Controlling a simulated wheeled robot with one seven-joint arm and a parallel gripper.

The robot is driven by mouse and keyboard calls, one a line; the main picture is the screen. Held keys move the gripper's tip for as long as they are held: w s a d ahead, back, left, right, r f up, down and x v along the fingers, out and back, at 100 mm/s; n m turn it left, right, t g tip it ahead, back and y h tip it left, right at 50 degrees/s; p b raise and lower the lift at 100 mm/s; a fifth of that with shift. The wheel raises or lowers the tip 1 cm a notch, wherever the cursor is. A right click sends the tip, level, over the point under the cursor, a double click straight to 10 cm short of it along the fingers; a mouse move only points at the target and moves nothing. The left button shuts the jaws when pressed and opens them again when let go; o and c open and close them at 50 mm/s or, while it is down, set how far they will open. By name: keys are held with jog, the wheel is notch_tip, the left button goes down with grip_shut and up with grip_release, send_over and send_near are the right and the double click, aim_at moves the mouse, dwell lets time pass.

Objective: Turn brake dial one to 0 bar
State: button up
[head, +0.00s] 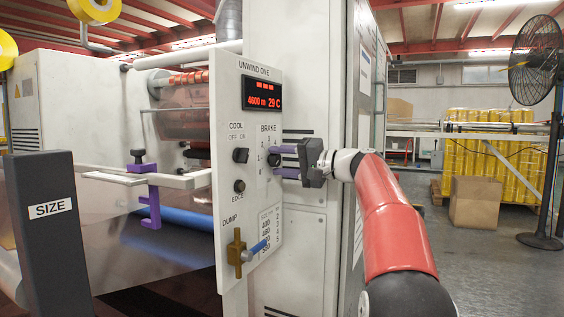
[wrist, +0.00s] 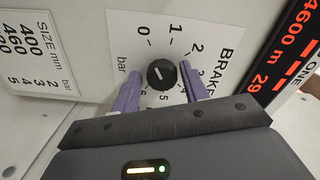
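The black brake dial (wrist: 161,74) sits on the white panel marked BRAKE, with a bar scale around it; it also shows small in the head view (head: 274,161). The 0 is at the scale's upper left in the wrist view, followed by 1 and 2 to the right. A small pale mark shows on the dial, but I cannot tell its exact reading. My gripper (wrist: 160,68) is open, with one purple finger on each side of the dial and visible gaps between. In the head view, my gripper (head: 273,160) reaches the panel from the right.
On the UNWIND ONE panel (head: 228,122) are a red display (head: 262,95), a COOL switch (head: 240,155), an EDGE knob (head: 239,186) and a DUMP lever (head: 236,252) below. A purple bracket (head: 149,190) stands left.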

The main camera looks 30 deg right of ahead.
jog(key=shift+o, duration=1)
jog(key=shift+r, duration=0.1)
jog(key=v, duration=0.7)
jog(key=shift+s+d, duration=0.25)
jog(key=shift+s, duration=0.05)
jog(key=shift+s, duration=0.1)
